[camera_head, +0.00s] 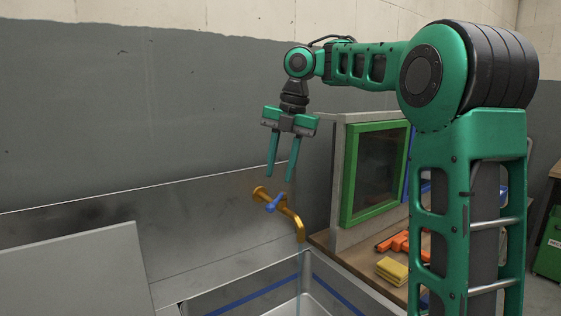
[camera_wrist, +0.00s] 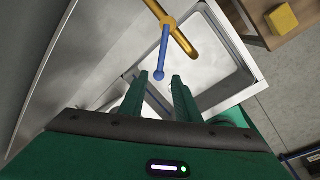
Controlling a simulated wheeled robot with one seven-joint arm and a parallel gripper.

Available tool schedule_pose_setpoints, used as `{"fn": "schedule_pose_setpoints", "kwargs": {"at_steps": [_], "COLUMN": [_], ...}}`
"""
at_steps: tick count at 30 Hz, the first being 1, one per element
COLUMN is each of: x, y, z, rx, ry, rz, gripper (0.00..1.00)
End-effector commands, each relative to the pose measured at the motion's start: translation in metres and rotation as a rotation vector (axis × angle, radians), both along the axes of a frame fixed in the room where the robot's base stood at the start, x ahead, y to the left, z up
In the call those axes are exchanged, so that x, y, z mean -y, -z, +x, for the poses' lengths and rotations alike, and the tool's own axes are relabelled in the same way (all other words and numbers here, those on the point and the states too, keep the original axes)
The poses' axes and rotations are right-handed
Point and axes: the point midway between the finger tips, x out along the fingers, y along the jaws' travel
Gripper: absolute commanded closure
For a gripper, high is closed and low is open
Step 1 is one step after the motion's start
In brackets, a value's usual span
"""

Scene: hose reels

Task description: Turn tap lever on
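A brass tap (camera_head: 292,220) sticks out from the metal wall behind a sink, its spout bent down. Its blue lever (camera_head: 274,203) sits on top of the tap body. In the wrist view the tap (camera_wrist: 183,40) is at the top, and the lever (camera_wrist: 163,50) points down the picture, its end by the gap between my fingertips. My gripper (camera_head: 281,178) is open and points down, a little above the lever with nothing between its fingers. It also shows in the wrist view (camera_wrist: 160,78). I see no contact with the lever.
The sink (camera_head: 254,283) has a blue line inside and lies below the tap. A grey panel (camera_head: 75,270) stands at the left. At the right are a green-framed window (camera_head: 376,172), a yellow sponge-like block (camera_head: 391,270) and orange items (camera_head: 397,241) on a wooden counter (camera_head: 355,262).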

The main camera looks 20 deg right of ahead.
Motion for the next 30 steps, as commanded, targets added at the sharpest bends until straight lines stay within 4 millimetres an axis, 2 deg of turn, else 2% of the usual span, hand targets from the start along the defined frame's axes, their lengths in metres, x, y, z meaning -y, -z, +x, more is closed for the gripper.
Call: {"fn": "schedule_pose_setpoints", "kwargs": {"at_steps": [15,30], "x": [0.003,0.004], "y": [-0.019,-0.022], "z": [-0.002,-0.003], "rx": [-0.003,0.001], "ry": [0.001,0.001], "rz": [0.000,-0.001], "gripper": [0.70,0.70]}}
